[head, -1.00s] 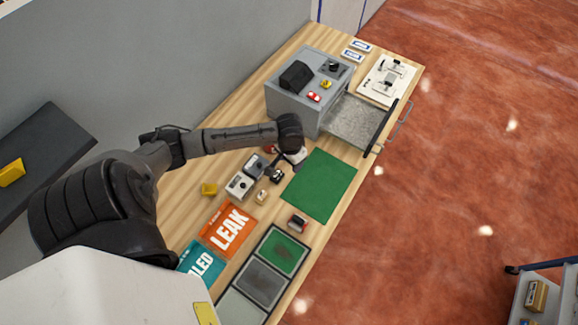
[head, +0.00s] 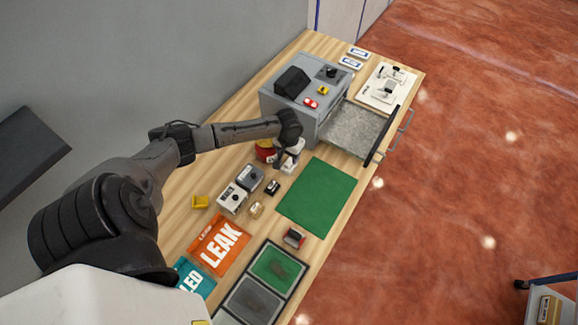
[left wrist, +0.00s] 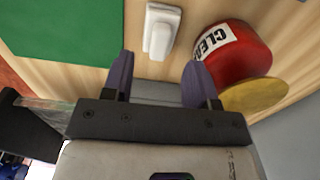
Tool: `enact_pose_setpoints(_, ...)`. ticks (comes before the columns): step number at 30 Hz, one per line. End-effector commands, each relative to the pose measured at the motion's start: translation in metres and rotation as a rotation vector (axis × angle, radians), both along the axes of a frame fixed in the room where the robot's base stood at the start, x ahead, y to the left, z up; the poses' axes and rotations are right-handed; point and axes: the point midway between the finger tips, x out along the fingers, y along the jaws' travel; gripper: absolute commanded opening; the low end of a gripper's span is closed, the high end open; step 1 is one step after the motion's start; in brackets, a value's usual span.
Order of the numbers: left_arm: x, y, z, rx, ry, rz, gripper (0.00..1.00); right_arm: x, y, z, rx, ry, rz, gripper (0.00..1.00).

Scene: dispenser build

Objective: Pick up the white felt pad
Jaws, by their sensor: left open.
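In the left wrist view my left gripper (left wrist: 159,66) is open, with nothing held between its fingers. A white rounded piece with a raised block on it (left wrist: 160,30) lies on the wooden table just beyond the fingertips, apart from them. I cannot tell for certain whether it is the white felt pad. In the head view my left gripper (head: 284,163) is low over the table, between a red can (head: 264,150) and the green mat (head: 318,198). The white piece cannot be made out clearly there. My right gripper is out of view.
The red can with a yellow disc (left wrist: 236,52) stands close to the right finger. A grey dispenser (head: 318,122) with an open drawer (head: 353,130) stands behind.

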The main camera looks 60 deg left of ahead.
Motion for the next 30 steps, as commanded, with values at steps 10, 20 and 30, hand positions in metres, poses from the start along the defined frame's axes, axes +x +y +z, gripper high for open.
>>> enact_pose_setpoints(10, 0.002, 0.001, -0.037, 0.0, 0.0, 0.001, 0.53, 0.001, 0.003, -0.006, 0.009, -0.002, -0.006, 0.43)
enact_pose_setpoints(20, 0.002, 0.002, -0.053, 0.001, 0.0, -0.001, 0.53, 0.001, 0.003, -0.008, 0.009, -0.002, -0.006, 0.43)
enact_pose_setpoints(30, 0.002, 0.002, -0.053, 0.001, 0.0, -0.001, 0.35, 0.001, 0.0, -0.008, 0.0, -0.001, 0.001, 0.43)
